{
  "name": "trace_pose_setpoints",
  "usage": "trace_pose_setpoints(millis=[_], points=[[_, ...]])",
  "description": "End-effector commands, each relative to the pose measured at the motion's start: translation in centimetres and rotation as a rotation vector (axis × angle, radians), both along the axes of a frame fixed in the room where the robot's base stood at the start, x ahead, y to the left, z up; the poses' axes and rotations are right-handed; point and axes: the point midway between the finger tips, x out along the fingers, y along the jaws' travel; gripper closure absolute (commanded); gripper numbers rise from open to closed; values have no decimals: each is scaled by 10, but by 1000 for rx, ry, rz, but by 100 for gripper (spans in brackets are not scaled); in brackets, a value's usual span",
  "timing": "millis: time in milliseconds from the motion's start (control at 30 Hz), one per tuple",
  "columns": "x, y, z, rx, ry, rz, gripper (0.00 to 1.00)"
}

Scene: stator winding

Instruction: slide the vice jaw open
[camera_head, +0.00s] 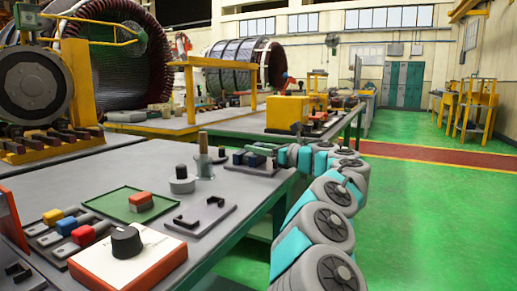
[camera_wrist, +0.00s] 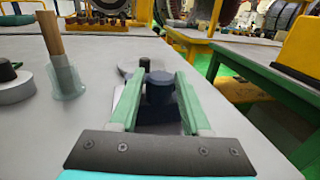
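The small vice shows in the head view as dark blue blocks (camera_head: 253,159) on a grey plate near the table's right edge. My gripper (camera_head: 262,149) reaches in from the right, low over it. In the wrist view a dark blue upright knob-like part (camera_wrist: 159,88) stands between the two green fingers of my gripper (camera_wrist: 159,76). The fingers are apart, one on each side of it. A gap shows at the left finger; whether the right finger touches it I cannot tell. The vice's jaws are mostly hidden by the fingers.
A post in a holder (camera_head: 204,157) and a round grey part with a black top (camera_head: 182,180) stand left of the vice. A green tray (camera_head: 118,207) with a red-topped block, a white box with a black knob (camera_head: 127,243) and coloured blocks lie nearer. Green floor is clear at right.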

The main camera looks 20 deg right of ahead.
Motion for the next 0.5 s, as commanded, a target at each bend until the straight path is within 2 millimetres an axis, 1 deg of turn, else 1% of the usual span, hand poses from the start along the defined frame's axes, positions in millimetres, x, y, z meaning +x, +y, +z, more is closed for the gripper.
trace_pose_setpoints(millis=[33, 67, 400, 500], points=[[0, 0, 0, 0, 0, 0, 59], [0, 0, 0, 0, 0, 0, 62], [0, 0, 0, 0, 0, 0, 100], [0, 0, 0, 0, 0, 0, 100]])
